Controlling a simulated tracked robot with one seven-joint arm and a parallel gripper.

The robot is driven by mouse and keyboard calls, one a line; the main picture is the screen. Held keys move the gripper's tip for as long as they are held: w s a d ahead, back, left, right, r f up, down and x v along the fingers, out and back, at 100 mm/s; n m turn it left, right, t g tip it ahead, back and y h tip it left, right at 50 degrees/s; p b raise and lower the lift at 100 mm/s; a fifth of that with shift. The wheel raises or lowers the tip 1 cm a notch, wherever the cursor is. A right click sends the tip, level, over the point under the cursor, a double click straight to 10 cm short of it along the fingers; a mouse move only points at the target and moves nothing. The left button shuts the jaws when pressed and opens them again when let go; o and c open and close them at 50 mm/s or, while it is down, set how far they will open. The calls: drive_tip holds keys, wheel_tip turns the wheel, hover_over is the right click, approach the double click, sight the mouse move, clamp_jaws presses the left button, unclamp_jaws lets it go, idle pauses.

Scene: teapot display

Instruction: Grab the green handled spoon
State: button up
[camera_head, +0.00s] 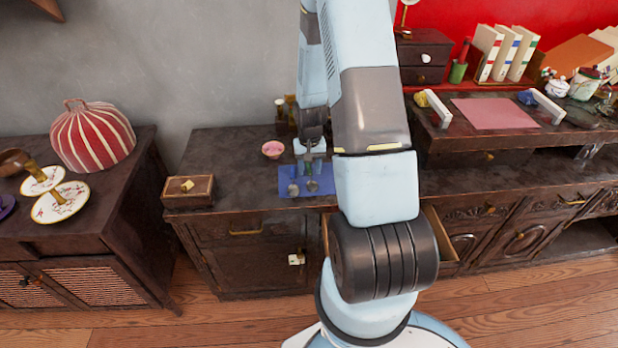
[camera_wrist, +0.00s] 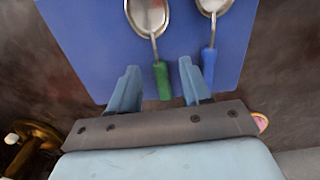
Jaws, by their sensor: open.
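The green-handled spoon (camera_wrist: 160,78) lies on a blue mat (camera_wrist: 85,45), with its metal bowl toward the top of the wrist view. A blue-handled spoon (camera_wrist: 209,62) lies beside it on the right in that view. My gripper (camera_wrist: 158,68) is open, with its fingers on either side of the green handle. I cannot tell how far above the mat the fingertips are. In the head view, my gripper (camera_head: 311,152) is over the far part of the mat (camera_head: 287,174), and the two spoon bowls show in front of it.
A small pink bowl (camera_head: 273,149) stands left of my gripper on the dark cabinet. A wooden box (camera_head: 188,191) sits at the cabinet's left front corner. A drawer (camera_head: 441,235) stands open below, partly behind my arm. A raised shelf with books (camera_head: 505,52) is at right.

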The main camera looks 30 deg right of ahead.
drive_tip(key=shift+f, duration=0.5)
drive_tip(key=shift+c, duration=0.2)
clamp_jaws()
